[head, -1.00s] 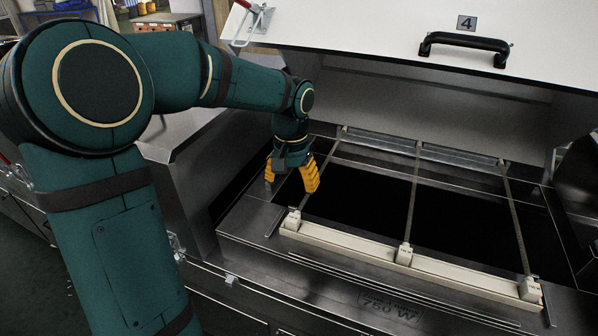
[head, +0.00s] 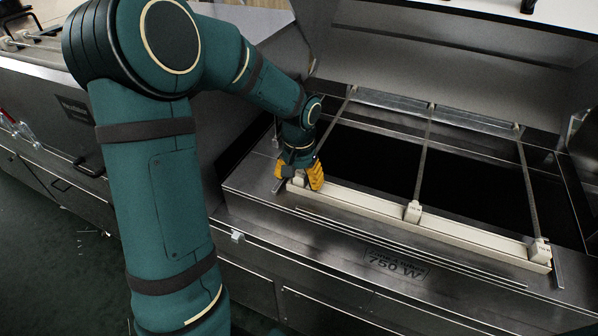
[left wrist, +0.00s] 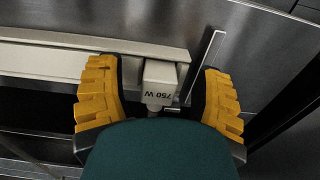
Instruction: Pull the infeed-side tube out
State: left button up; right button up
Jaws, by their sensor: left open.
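Three thin tubes run from a pale front rail (head: 370,206) to a metal bracket (head: 395,101) at the back of the open bay. The leftmost tube (head: 337,118) ends at the front under my left gripper (head: 299,186). In the left wrist view, its pale end block (left wrist: 161,76), marked 750 W, lies between the two yellow fingers of my left gripper (left wrist: 160,72). The fingers are open, with a gap on both sides of the block. In the head view the gripper mostly hides this block. My right gripper is not in view.
The middle tube (head: 423,150) and the right tube (head: 528,180) end in similar blocks on the rail. The raised hood (head: 450,70) stands behind the bay. A steel ledge with a 750 W marking (head: 396,264) lies in front. The bay floor is dark.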

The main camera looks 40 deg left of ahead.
pick_arm(q)
grip_shut()
dwell(0.5)
jog(key=shift+r+p, duration=0.7)
jog(key=shift+r, duration=0.1)
dwell(1.0)
jog(key=shift+r+p, duration=0.75)
jog(key=shift+r, duration=0.2)
jog(key=shift+r+p, duration=1.75)
jog(key=shift+r, duration=0.35)
